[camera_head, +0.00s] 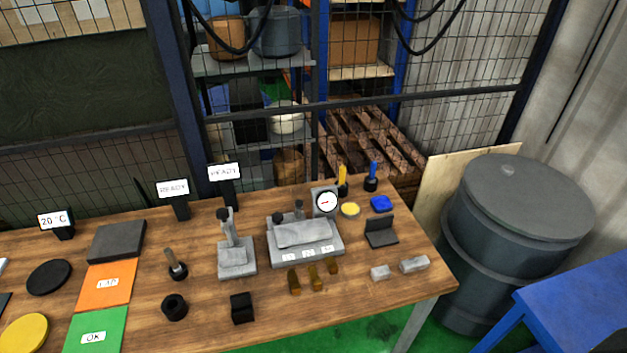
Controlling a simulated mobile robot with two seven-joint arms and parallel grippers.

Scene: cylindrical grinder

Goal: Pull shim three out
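A grey block fixture (273,254) stands on the wooden table, with three small white labels along its front, too small to read surely. Three brass-brown shim tabs show at its front: a left one (294,281), a middle one (315,277) and a right one (333,267). The right one shows shortest. I cannot tell from the labels which is shim three, or how far each tab sits under the fixture. A round dial gauge (326,202) stands at the fixture's back right. Neither of my grippers is in view.
A grey stand (237,259) is left of the fixture, with a black block (242,308) in front. Two light metal blocks, left (380,272) and right (414,265), lie at right near a dark angled holder (381,236). The table front before the tabs is clear.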

